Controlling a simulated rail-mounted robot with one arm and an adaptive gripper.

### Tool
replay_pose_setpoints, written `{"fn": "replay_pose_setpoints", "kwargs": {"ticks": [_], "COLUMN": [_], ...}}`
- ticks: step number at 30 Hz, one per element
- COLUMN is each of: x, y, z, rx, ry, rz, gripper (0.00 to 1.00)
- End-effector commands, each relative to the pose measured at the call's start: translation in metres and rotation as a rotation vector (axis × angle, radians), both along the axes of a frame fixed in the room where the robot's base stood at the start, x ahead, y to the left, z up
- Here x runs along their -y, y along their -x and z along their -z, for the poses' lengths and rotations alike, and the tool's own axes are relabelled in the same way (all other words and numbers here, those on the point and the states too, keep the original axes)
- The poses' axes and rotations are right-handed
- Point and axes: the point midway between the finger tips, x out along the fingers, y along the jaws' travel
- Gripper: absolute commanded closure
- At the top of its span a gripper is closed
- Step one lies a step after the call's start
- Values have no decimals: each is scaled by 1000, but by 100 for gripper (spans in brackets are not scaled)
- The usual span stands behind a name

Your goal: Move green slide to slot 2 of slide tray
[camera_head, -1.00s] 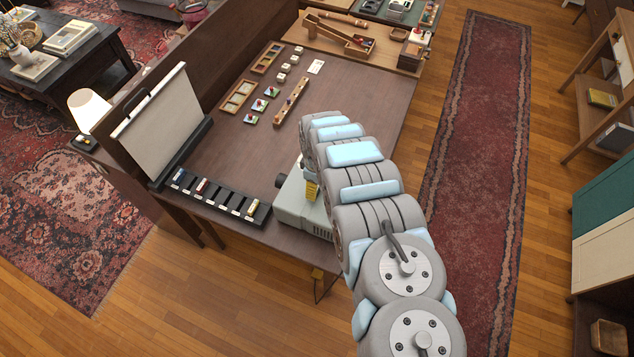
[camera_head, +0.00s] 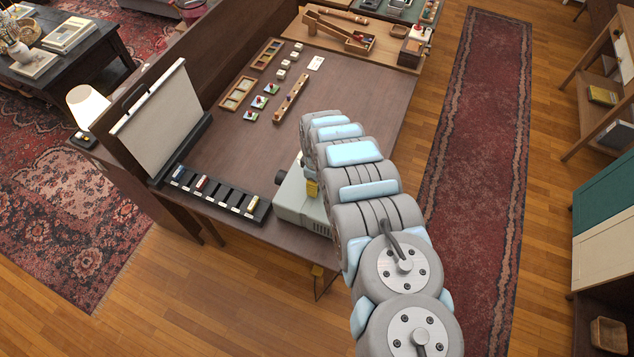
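The black slide tray (camera_head: 228,197) lies along the near left edge of the brown table, with a row of slots and small white labels. A blue slide (camera_head: 178,173) is toward its left end, a red slide (camera_head: 201,184) is further right, and a yellow slide (camera_head: 252,203) is near the right end. Several slots between the red and yellow slides look empty. I cannot make out a green slide. My arm reaches over the table's right side. My gripper is hidden behind the arm links, so what it holds does not show.
A grey projector (camera_head: 295,203) stands right of the tray, partly behind my arm, with a small yellow part (camera_head: 311,188) beside the arm. A white screen (camera_head: 155,115) stands at the table's left. Wooden trays (camera_head: 238,94) and a block rack (camera_head: 291,98) lie further back. The table's middle is clear.

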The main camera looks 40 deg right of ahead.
Motion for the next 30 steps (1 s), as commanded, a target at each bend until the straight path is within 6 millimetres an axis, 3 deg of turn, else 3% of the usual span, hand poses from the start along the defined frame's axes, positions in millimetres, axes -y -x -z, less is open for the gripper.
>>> {"fn": "replay_pose_setpoints", "kwargs": {"ticks": [30], "x": [0], "y": [0], "z": [-34], "rx": [0], "ry": [0], "rz": [0], "gripper": [80]}}
